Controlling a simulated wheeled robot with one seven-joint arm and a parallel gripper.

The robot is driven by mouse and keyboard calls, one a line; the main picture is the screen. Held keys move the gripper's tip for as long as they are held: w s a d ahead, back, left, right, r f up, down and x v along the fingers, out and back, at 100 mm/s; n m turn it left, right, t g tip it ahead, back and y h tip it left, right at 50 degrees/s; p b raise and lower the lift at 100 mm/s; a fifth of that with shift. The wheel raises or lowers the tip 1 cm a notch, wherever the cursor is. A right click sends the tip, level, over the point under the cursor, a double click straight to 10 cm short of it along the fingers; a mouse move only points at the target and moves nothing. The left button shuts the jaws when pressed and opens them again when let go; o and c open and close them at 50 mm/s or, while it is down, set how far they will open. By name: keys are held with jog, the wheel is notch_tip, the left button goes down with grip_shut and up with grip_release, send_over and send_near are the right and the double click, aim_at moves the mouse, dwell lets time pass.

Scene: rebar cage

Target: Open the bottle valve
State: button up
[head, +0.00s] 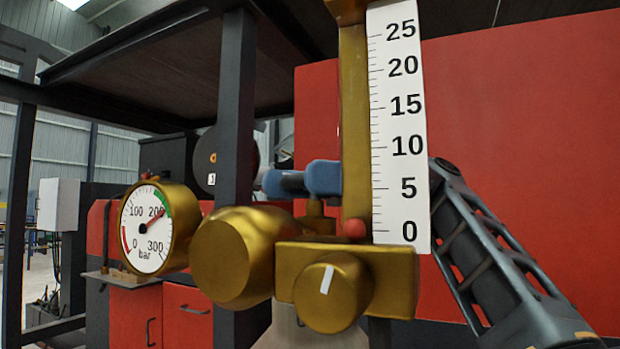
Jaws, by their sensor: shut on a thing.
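In the head view a blue lobed handwheel, which looks like the bottle valve (324,178), sits above a short brass stem, seen nearly edge-on. Its right side is hidden behind the brass upright of the flow scale. The pale top of the bottle (290,332) shows below the brass regulator body. My dark arm rises from the lower right and passes behind the white scale at about the handwheel's height. My gripper is hidden behind the scale and upright, so its fingers and their contact with the handwheel cannot be seen.
In front of the valve stand a pressure gauge (146,230) reading about 200 bar, a large brass cap (231,258), a brass knob (325,304) and the white flow scale (399,130). A dark post (234,110) stands left of the valve. A red panel (520,130) fills the right background.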

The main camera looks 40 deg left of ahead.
jog(key=o, duration=1)
jog(key=shift+o, duration=0.2)
notch_tip(320, 180, up, 4)
jog(key=shift+d+r+b, duration=0.1)
jog(key=shift+d+b, duration=0.05)
jog(key=shift+b, duration=0.7)
jog(key=d+r+b, duration=0.2)
jog(key=d+r, duration=0.4)
jog(key=d, duration=0.5)
jog(key=shift+d+r+b, duration=0.2)
jog(key=shift+r+b, duration=0.15)
jog(key=shift+w, duration=0.1)
